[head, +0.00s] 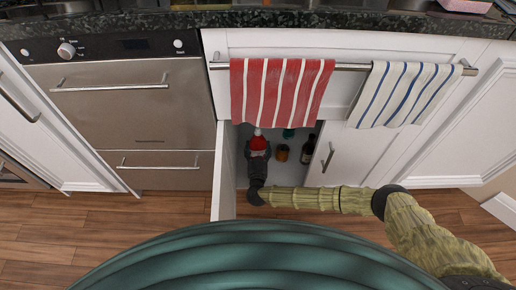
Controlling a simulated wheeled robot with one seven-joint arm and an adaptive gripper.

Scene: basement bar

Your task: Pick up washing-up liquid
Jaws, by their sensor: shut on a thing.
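A red bottle with a white tip (258,143), seemingly the washing-up liquid, stands out at the end of my gripper, inside the open cupboard below the worktop. My gripper (258,155) is dark and reaches into the cupboard from the front. It is shut on this bottle, around its lower part. The fingers hide that lower part, and I cannot tell whether the bottle touches the cupboard floor.
To the right in the cupboard are an amber jar (282,153), a teal item (288,133) and a dark bottle (308,149). The open left door (225,172) stands close to my gripper. A red striped towel (281,92) hangs over the opening.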

